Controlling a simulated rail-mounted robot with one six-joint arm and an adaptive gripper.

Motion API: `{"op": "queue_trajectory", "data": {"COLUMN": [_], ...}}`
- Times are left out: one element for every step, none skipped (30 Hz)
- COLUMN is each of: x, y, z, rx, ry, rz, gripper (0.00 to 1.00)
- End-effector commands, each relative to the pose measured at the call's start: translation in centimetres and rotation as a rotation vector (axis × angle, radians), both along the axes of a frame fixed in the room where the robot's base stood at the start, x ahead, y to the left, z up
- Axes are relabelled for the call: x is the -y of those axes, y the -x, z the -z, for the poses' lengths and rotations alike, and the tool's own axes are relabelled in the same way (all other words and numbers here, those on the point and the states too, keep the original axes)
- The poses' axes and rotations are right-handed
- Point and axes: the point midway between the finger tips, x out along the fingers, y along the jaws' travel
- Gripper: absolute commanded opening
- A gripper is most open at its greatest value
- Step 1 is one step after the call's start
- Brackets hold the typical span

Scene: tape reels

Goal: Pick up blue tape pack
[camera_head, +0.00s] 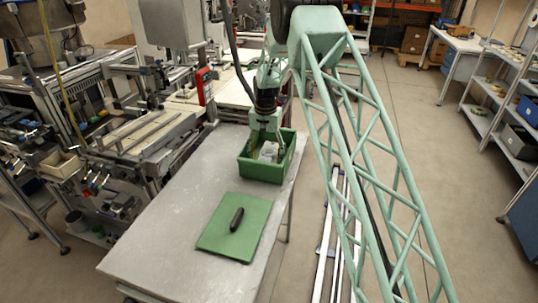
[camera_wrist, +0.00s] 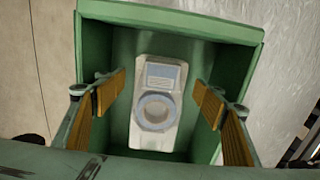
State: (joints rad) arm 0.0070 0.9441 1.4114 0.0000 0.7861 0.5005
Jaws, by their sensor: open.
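The tape pack (camera_wrist: 158,78) is a pale, light-grey tray holding a blue-grey ring and a small blue-grey rectangular patch. It lies inside a green bin (camera_wrist: 190,18). In the head view the pack (camera_head: 268,152) shows as a whitish shape in the bin (camera_head: 262,172), partly hidden by my gripper. My gripper (camera_wrist: 157,96) is open, with its orange-padded fingers on either side of the pack. Both fingers look clear of it, and gaps show left and right. In the head view my gripper (camera_head: 265,142) points down at the bin.
The bin stands near the right edge of a grey metal table (camera_head: 165,225). A green mat (camera_head: 215,237) with a dark elongated object (camera_head: 237,219) lies in front of it. Machinery (camera_head: 130,135) stands to the left. Shelves (camera_head: 500,105) stand at the far right.

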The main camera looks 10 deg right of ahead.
Motion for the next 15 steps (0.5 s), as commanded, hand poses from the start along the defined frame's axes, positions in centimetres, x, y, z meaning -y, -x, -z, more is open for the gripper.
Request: {"op": "queue_trajectory", "data": {"x": [0.0, 0.0, 0.0, 0.0, 0.0, 0.0, 0.0, 0.0, 0.0, 0.0, 0.0, 0.0, -0.01, 0.0, -0.01], "y": [0.0, 0.0, 0.0, 0.0, 0.0, 0.0, 0.0, 0.0, 0.01, 0.01, 0.01, 0.02, 0.03, 0.02, 0.03], "z": [-0.01, -0.01, 0.0, 0.0, -0.01, -0.01, -0.01, -0.01, 0.0, 0.01, 0.02, 0.03, 0.05, 0.04, 0.06], "rx": [0.0, 0.0, 0.0, 0.0, 0.0, 0.0, 0.0, 0.0, 0.0, 0.0, 0.0, 0.0, -0.001, -0.001, -0.001], "ry": [0.0, 0.0, 0.0, 0.0, 0.0, 0.0, 0.0, 0.0, 0.0, 0.0, 0.0, 0.0, 0.0, 0.0, 0.0], "rz": [0.0, 0.0, 0.0, 0.0, 0.0, 0.0, 0.0, 0.0, 0.0, 0.0, 0.0, 0.0, 0.0, 0.0, 0.0], "gripper": [0.64, 0.61, 0.57, 0.55, 0.52, 0.48, 0.45, 0.43, 0.39, 0.36, 0.34, 0.3, 0.29, 0.29, 0.29]}}
